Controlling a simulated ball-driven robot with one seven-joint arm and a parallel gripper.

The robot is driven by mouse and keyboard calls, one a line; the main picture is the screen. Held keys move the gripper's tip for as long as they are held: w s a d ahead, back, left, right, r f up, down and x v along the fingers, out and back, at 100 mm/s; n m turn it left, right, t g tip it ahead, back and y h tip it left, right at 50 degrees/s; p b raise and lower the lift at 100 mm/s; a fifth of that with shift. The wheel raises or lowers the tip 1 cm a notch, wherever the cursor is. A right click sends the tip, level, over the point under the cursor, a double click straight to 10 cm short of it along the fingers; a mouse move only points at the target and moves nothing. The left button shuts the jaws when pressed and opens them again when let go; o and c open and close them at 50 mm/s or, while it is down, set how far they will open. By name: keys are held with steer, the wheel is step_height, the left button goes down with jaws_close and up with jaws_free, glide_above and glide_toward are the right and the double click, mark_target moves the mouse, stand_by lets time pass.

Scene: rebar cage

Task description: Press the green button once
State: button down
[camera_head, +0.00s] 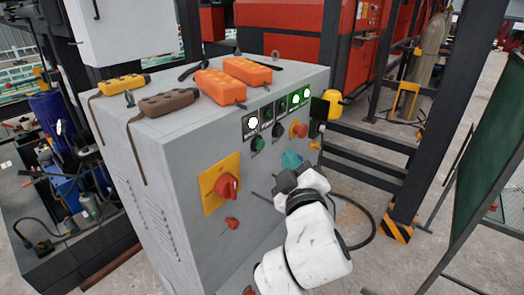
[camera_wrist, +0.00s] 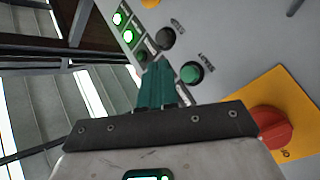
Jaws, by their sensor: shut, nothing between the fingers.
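The green button (camera_head: 258,143) is on the front of the grey control cabinet (camera_head: 185,165), below the indicator lamps. In the wrist view the green button (camera_wrist: 192,73) is just right of my fingertips, beside a START label. My gripper (camera_head: 291,160) has teal fingers, and is to the right of and a little below the button in the head view. In the wrist view my gripper (camera_wrist: 158,66) is shut and empty, pointing towards the panel. The fingertips appear apart from the green button; their exact distance from the panel is unclear.
A black button (camera_wrist: 166,38) is next to the green one, near a STOP label. A red rotary switch (camera_head: 227,186) on a yellow plate is lower left. A red button (camera_head: 299,130) on yellow is to the right. Orange pendants (camera_head: 220,86) lie on the cabinet top.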

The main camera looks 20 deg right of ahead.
steer(key=shift+w+a+b, duration=0.35)
steer(key=shift+w+a, duration=0.25)
steer(key=shift+w, duration=0.2)
steer(key=shift+w+a+b, duration=0.3)
steer(key=shift+w+a, duration=0.25)
steer(key=shift+w, duration=0.25)
steer(key=shift+w+a, duration=0.1)
stand_by(0.9)
steer(key=shift+w+a, duration=0.15)
steer(key=shift+w, duration=0.05)
steer(key=shift+w+a+b, duration=0.5)
steer(key=shift+w+b, duration=0.05)
steer(key=shift+w, duration=0.15)
stand_by(1.2)
steer(key=shift+s+d, duration=0.1)
steer(key=shift+s, duration=0.05)
steer(key=shift+s+d+p, duration=0.6)
steer(key=shift+s, duration=0.3)
steer(key=s+d+p, duration=0.1)
steer(key=s, duration=0.1)
steer(key=s+d+p, duration=0.1)
steer(key=s+d, duration=0.1)
stand_by(0.5)
